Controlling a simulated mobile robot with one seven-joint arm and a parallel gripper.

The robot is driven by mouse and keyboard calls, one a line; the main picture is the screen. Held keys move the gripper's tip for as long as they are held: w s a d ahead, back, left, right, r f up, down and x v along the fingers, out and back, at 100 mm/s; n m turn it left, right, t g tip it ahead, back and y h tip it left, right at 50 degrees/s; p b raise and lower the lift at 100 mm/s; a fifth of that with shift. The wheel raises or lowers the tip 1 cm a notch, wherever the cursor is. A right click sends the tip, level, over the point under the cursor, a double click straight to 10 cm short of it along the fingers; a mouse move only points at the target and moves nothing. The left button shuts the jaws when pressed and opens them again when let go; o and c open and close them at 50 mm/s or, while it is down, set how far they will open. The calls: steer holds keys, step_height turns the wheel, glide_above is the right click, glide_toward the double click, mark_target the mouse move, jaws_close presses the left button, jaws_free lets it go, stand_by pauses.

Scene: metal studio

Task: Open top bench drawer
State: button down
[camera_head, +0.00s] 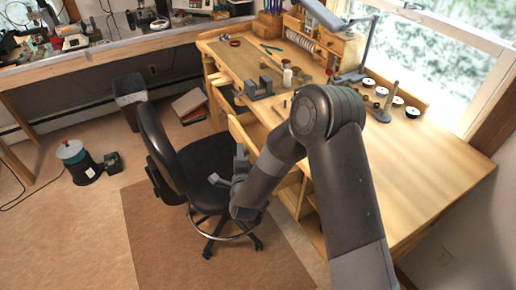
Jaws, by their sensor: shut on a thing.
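The wooden workbench (405,185) runs from the middle to the right under the window. Light wooden drawer parts (241,133) show at its front edge, left of my arm. My gripper (238,166) is at the bench front, just below this wood and beside the office chair. It is shut on the top drawer's front, but the grip itself is small and partly hidden. My forearm covers much of the bench front, so I cannot tell how far the drawer stands out.
A black office chair (205,165) stands close to my gripper on a brown mat (150,225). Tools, a clamp and spools (381,91) lie on the bench top. A dark bin (130,97) stands under the back table. The floor at front left is clear.

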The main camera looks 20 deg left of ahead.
steer(key=s+a, duration=1.2)
steer(key=shift+s, duration=0.15)
steer(key=shift+a, duration=0.1)
steer(key=c, duration=1.1)
jaws_free()
steer(key=v, duration=1)
steer(key=shift+s, duration=0.35)
